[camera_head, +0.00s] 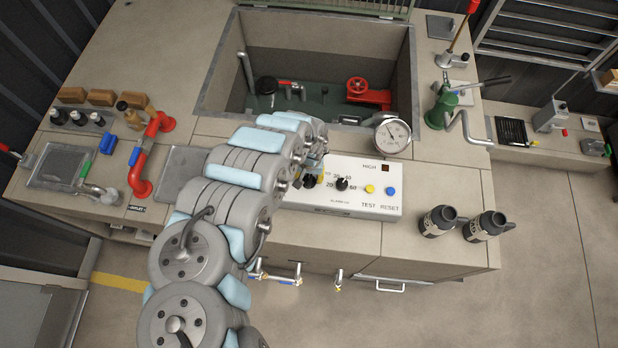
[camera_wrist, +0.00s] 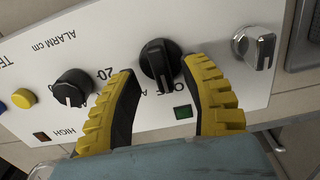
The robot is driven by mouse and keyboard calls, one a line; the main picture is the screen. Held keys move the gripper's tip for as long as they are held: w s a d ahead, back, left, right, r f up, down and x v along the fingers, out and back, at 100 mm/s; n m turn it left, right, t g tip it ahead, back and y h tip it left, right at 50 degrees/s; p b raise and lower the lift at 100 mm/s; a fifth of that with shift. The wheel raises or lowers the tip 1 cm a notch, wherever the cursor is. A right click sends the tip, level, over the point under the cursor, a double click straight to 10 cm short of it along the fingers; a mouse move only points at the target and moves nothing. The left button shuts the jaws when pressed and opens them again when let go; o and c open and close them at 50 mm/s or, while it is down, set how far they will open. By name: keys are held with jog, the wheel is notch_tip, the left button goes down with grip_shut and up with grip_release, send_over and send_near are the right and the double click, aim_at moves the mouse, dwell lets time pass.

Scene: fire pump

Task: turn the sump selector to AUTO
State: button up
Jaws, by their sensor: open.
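The sump selector appears to be the black bar-shaped knob (camera_wrist: 158,62) on the white control panel (camera_wrist: 210,25) in the wrist view. Its bar runs nearly upright in the picture, with one end by the partly covered lettering that looks like OFF. My gripper (camera_wrist: 163,70) is open, with its yellow-and-black fingers on either side of this knob. I cannot tell whether they touch it. The AUTO marking is not readable. In the head view, the panel (camera_head: 355,206) lies on the counter front, and my arm hides much of its left end.
Left of the fingers is the black ALARM cm dial (camera_wrist: 72,90), close to one finger. A metal toggle (camera_wrist: 255,47) stands to the right. A gauge (camera_head: 392,134) stands behind the panel; two black couplings (camera_head: 440,220) are at the right.

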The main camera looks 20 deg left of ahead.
jog(key=shift+s+f, duration=0.1)
jog(key=shift+f, duration=0.8)
grip_shut()
